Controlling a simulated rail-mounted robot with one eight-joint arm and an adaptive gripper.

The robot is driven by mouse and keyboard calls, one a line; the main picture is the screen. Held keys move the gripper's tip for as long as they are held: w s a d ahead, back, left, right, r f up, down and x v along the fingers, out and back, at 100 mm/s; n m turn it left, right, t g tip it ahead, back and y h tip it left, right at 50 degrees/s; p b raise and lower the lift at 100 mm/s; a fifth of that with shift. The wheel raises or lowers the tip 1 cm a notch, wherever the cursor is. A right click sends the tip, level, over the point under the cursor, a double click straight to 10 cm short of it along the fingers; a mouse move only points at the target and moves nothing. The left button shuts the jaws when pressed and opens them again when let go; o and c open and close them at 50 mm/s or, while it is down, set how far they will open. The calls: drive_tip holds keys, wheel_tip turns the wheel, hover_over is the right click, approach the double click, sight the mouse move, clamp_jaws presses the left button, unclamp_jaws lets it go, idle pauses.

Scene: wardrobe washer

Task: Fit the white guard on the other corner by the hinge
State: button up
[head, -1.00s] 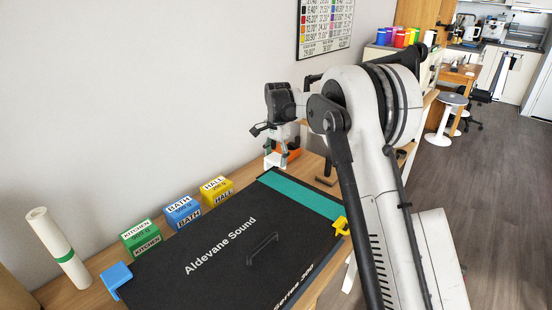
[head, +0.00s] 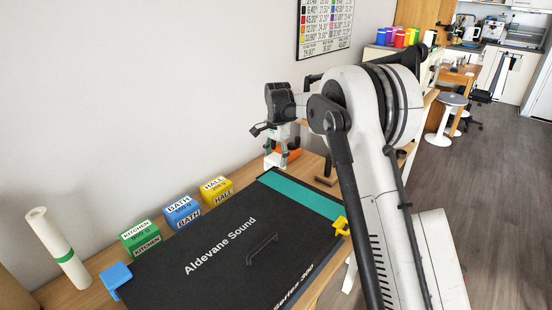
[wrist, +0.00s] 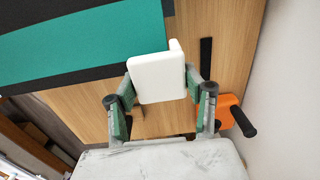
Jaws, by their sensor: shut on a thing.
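My gripper (wrist: 160,108) is shut on the white guard (wrist: 158,77), a small block with a raised lip, held between its green-padded fingers. In the head view my gripper (head: 281,146) and the white guard (head: 271,160) are at the far end of the black case (head: 215,255), near its teal band (head: 300,195). In the wrist view the guard overlaps the edge of the teal band (wrist: 90,40); I cannot tell whether it touches the case. A blue guard (head: 115,277) sits on the near left corner and a yellow guard (head: 341,226) on the right. I cannot make out the hinge.
Green (head: 141,237), blue (head: 182,211) and yellow (head: 216,191) labelled boxes stand along the wall. A white roll (head: 57,247) stands at the left. An orange tool with a black handle (wrist: 238,115) lies beside my gripper. Bare wood shows around the case.

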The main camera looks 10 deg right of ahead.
sight(276, 171)
drive_tip(key=shift+f+b, duration=0.9)
drive_tip(key=shift+f, duration=0.8)
drive_tip(key=o, duration=1)
wheel_tip(276, 171, up, 12)
drive_tip(key=shift+s+d, duration=0.15)
